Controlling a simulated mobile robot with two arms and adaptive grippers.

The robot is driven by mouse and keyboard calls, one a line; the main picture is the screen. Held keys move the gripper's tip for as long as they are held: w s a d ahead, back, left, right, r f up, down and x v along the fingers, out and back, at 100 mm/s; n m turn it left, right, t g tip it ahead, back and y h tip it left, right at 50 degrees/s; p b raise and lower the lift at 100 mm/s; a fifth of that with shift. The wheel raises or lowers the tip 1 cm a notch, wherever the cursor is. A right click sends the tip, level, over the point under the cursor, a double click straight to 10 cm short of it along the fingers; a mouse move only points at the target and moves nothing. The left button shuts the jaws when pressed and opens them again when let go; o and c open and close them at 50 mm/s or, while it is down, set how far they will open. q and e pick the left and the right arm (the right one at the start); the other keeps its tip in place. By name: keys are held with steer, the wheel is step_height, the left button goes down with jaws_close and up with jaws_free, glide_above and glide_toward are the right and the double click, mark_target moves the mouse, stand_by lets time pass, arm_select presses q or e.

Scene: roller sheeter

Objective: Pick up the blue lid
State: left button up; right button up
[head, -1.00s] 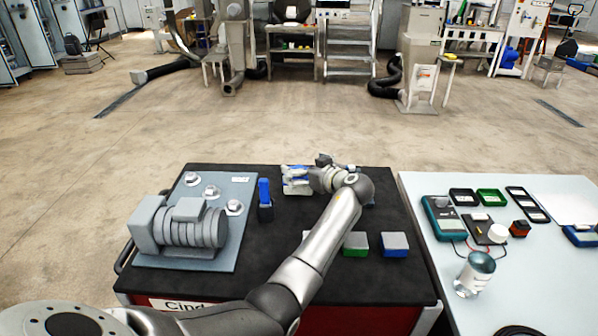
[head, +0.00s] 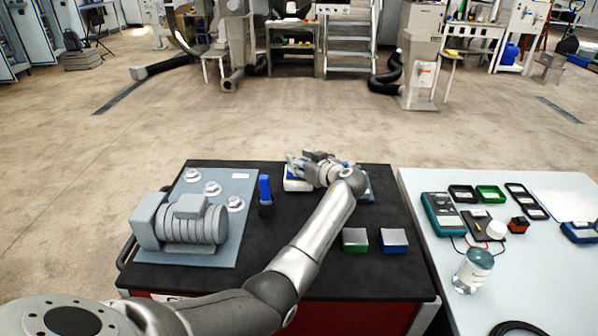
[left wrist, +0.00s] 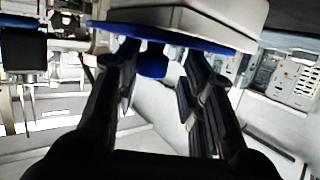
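The blue lid (left wrist: 230,40) has a rounded blue knob (left wrist: 152,62) and lies against a white container (left wrist: 215,12). In the head view the white container (head: 297,185) stands at the back middle of the black-topped cart, mostly hidden by my left gripper (head: 302,168). In the left wrist view my left gripper (left wrist: 158,78) has its two dark fingers on either side of the knob. The fingers look apart, with a gap at the right finger; contact at the left finger is unclear. My right gripper is not in view.
A blue upright object (head: 265,188) stands left of the container. A motor (head: 185,225) sits on a grey plate further left. A green box (head: 355,240) and a blue box (head: 393,240) are at front right. A pale table (head: 430,260) with tools adjoins the cart.

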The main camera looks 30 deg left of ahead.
arm_select(q)
steer(key=shift+d+f, duration=0.1)
steer(key=shift+f, duration=0.25)
steer(key=c, duration=0.5)
jaws_close()
steer(key=shift+f, duration=0.1)
steer(key=r+b, duration=0.1)
steer(key=r, duration=0.1)
steer(key=shift+s+a+r+b, duration=0.1)
steer(key=shift+a+r+b, duration=0.25)
steer(key=s+d+r+b, duration=0.2)
steer(key=s+d+r, duration=0.4)
steer(key=s+r, duration=0.4)
steer(key=s, duration=0.2)
steer(key=shift+s+r+b, duration=0.3)
steer(key=shift+r+b, duration=0.05)
steer(key=shift+r, duration=0.05)
